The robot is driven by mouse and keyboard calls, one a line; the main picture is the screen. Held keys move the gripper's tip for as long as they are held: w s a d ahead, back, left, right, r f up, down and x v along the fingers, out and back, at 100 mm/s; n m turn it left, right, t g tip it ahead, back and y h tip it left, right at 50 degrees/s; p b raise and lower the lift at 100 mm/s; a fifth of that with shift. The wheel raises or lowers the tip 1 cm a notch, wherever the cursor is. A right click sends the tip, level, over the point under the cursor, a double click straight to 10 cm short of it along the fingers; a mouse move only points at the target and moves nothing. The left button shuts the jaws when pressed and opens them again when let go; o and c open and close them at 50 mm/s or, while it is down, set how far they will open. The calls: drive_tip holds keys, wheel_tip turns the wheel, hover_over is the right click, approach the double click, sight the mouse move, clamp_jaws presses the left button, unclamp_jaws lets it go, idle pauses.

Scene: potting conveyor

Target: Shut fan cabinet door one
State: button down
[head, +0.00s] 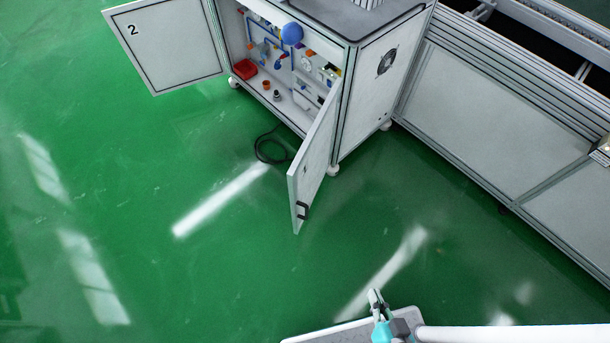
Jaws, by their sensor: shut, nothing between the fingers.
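The fan cabinet (350,95) stands at the top centre, with a round fan grille (387,62) on its right side panel. Its right-hand door (314,160) stands open, swung out toward me and seen at a steep angle. A dark handle (302,211) sits near that door's free edge; no number is clearly readable on it. The left-hand door (165,45), marked 2, is also wide open. My gripper (376,300) is at the bottom, right of centre, shut and empty, well apart from the right-hand door with green floor between them.
Inside the cabinet are blue pipes, a red box (244,69) and small fittings. A black cable loop (270,148) lies on the floor by the opening. The conveyor frame (505,110) bounds the right. The green floor in front is clear.

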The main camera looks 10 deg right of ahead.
drive_tip(key=w+a+f+m+g+y, duration=0.25)
drive_tip(key=w+f, duration=0.35)
drive_tip(key=f, duration=0.3)
drive_tip(key=t+y, duration=0.2)
drive_tip(key=y, duration=1.1)
approach(295, 174)
drive_tip(key=shift+g+h, duration=0.25)
drive_tip(key=x, duration=0.7)
drive_tip(key=shift+w+r, duration=0.1)
drive_tip(key=shift+w, duration=0.05)
drive_tip(key=shift+a, duration=0.1)
